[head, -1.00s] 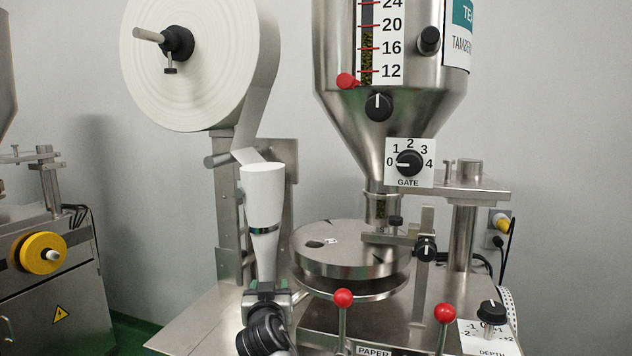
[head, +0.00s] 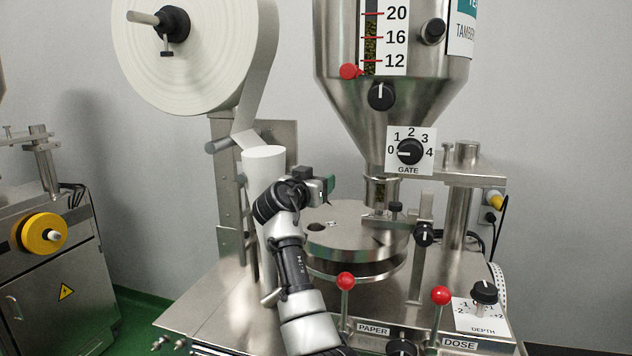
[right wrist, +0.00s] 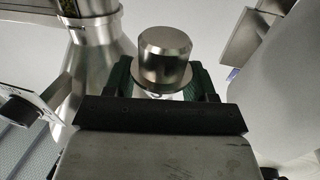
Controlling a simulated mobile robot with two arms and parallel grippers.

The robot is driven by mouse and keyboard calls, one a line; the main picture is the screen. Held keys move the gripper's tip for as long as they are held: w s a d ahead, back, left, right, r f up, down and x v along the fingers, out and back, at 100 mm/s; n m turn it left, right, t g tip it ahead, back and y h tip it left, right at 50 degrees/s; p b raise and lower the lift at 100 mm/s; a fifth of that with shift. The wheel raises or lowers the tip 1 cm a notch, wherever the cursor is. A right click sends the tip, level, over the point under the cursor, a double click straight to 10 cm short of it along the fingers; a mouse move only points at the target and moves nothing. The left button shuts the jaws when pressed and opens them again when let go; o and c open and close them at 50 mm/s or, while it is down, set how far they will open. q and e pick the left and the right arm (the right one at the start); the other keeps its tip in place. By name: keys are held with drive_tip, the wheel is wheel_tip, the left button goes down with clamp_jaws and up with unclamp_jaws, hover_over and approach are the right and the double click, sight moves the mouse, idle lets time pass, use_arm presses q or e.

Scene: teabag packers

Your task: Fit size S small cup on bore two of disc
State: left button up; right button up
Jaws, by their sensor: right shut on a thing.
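My left gripper is not in view.
The steel hopper (head: 385,110) and its outlet stand over the disc's back right, with a bracket (head: 385,220) across the disc. A white paper tube (head: 263,165) stands left of my gripper. Two red-knobbed levers (head: 345,281) rise in front of the disc.

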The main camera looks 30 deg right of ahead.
drive_tip(key=shift+a, duration=0.1)
drive_tip(key=shift+f+b, duration=0.2)
drive_tip(key=shift+b, duration=0.25)
wheel_tip(320, 180, down, 5)
drive_tip(key=b, duration=0.4)
drive_tip(key=shift+f, duration=0.2)
drive_tip(key=shift+b, duration=0.85)
idle(1.0)
drive_tip(key=shift+f+b, duration=1.45)
drive_tip(key=shift+f, duration=0.25)
